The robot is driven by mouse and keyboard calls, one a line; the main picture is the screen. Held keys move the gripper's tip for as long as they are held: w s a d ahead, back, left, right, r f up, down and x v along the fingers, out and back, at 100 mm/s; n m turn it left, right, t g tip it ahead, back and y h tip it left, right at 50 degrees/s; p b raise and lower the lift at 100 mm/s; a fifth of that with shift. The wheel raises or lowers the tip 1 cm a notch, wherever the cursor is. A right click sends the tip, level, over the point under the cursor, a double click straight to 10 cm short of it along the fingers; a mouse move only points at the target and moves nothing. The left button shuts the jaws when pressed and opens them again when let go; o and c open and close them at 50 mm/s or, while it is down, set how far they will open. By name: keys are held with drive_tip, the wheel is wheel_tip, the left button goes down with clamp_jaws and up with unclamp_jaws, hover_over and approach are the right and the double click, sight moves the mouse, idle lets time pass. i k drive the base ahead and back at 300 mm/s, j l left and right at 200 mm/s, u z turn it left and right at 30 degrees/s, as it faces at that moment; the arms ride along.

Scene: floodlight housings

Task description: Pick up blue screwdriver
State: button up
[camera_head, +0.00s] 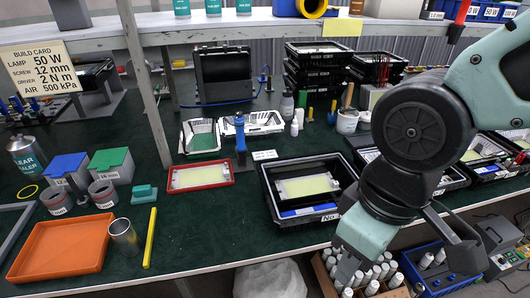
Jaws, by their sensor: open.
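A blue screwdriver-like tool (240,136) stands upright near the middle of the green bench top, just behind the red-rimmed tray (201,186). Its lower end is dark, and I cannot tell what holds it up. My gripper (407,266) hangs at the lower right, in front of the bench's front edge in the picture. Its fingers are spread and nothing shows between them. It is well to the right of the blue tool and apart from it. A smaller blue upright item (265,77) stands farther back, too small to identify.
A black bin (262,190) with a pale panel stands between the tool and my arm. White baskets (259,122) lie behind the tool. An orange tray (62,255), metal cup (123,238) and yellow bar (150,238) lie at left. The front middle bench is clear.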

sight(240, 123)
drive_tip(key=i+j+u, duration=0.1)
drive_tip(key=u, duration=1.35)
drive_tip(key=i+l+u, duration=0.2)
drive_tip(key=i, duration=0.3)
